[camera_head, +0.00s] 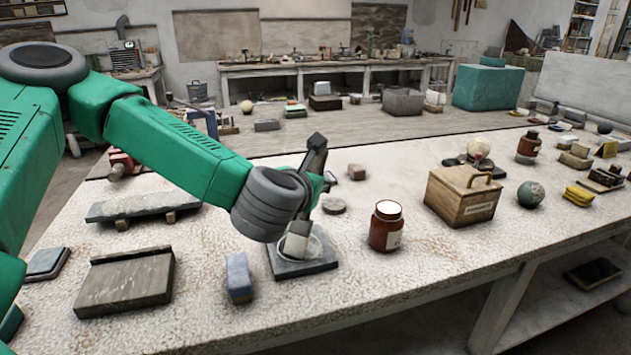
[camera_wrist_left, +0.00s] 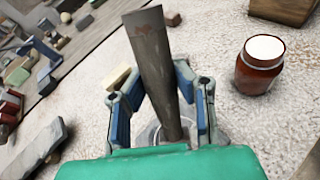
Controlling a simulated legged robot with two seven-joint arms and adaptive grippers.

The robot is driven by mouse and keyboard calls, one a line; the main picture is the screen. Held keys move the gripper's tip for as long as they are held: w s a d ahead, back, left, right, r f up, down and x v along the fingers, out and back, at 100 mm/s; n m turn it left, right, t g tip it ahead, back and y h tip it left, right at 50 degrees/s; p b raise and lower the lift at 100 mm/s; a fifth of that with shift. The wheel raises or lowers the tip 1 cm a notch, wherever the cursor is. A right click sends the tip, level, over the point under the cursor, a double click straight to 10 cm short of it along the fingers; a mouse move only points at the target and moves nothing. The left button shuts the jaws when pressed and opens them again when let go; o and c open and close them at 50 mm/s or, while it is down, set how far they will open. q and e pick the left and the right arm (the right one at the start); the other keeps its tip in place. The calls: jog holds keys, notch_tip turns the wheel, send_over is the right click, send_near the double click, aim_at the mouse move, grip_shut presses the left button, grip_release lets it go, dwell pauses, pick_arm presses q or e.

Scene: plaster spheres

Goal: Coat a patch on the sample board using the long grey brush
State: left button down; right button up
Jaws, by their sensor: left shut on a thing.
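My left gripper (camera_head: 313,192) is shut on the long grey brush (camera_head: 317,155), held tilted near the table's front. In the left wrist view the brush's flat grey handle (camera_wrist_left: 155,60) stands between the two blue-grey fingers of the gripper (camera_wrist_left: 163,110). The brush's pale lower end (camera_head: 296,243) is down at a clear round dish or ring on a dark square plate (camera_head: 315,266); I cannot tell if it touches. A long grey slab (camera_head: 145,203) rests on small blocks at the left. A dark grey slab (camera_head: 127,284) lies nearer. Which one is the sample board is unclear. My right gripper is out of view.
A brown jar with a white top (camera_head: 386,226) stands right of the plate; it also shows in the left wrist view (camera_wrist_left: 258,72). A blue block (camera_head: 238,276) stands left of the plate. A wooden box (camera_head: 462,197) and a green sphere (camera_head: 531,194) are farther right. Speckled tabletop is clear between them.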

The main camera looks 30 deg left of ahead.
pick_arm(q)
jog(key=shift+w+a, duration=1.1)
jog(key=shift+a, duration=0.25)
jog(key=shift+s+d+b, duration=0.4)
jog(key=shift+s+d, duration=1.05)
jog(key=shift+d, duration=0.3)
jog(key=w+a, duration=0.3)
jog(key=shift+a+f, duration=0.1)
jog(key=shift+a, duration=0.15)
jog(key=shift+s, duration=0.1)
jog(key=shift+s+d+r+p, duration=0.45)
jog(key=shift+s+d+r, duration=0.3)
jog(key=shift+d, duration=0.1)
jog(key=shift+w, duration=0.1)
jog(key=shift+f, duration=0.1)
